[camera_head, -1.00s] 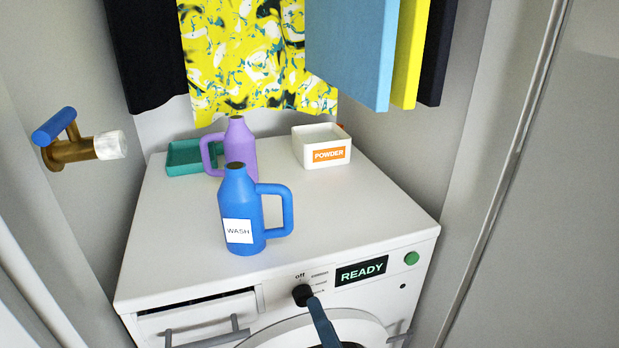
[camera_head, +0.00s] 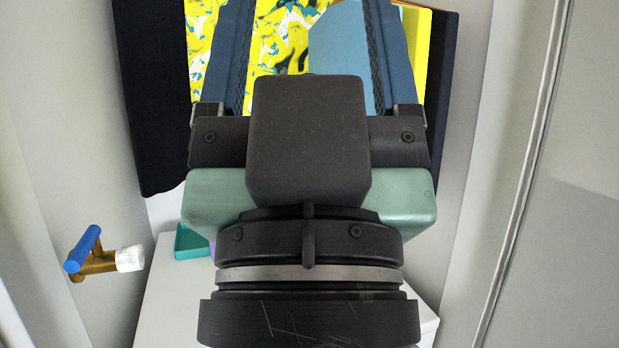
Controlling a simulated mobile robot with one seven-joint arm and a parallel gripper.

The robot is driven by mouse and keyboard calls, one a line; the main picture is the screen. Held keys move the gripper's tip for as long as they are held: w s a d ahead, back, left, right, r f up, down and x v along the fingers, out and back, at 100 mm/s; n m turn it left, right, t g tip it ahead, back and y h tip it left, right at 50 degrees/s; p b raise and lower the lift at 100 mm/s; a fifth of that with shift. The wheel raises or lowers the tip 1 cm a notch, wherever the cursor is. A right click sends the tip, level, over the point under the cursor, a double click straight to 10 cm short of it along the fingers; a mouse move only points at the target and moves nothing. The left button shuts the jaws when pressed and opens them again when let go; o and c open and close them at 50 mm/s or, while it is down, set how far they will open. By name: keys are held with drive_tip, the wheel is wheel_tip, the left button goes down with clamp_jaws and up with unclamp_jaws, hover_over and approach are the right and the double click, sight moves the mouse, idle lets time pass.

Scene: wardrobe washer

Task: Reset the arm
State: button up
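My gripper (camera_head: 312,40) fills the middle of the head view, raised in front of the hanging clothes and pointing up and away. Its two blue fingers stand wide apart, and their tips run to or past the top edge. Only clothes show between them, so it looks open and empty. My dark wrist and green gripper body hide most of the white washer (camera_head: 158,310) behind and below. The washer's front, knob and display are out of sight.
A brass tap with a blue handle (camera_head: 88,246) sticks out from the left wall. A teal tray (camera_head: 190,245) shows at the washer's back left. Dark (camera_head: 150,90), yellow-patterned (camera_head: 285,30) and light-blue (camera_head: 340,50) clothes hang behind my gripper. A grey panel (camera_head: 570,200) stands at right.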

wheel_tip(320, 180, up, 17)
drive_tip(key=p, duration=1.4)
drive_tip(key=shift+p, duration=0.35)
drive_tip(key=shift+f, duration=0.1)
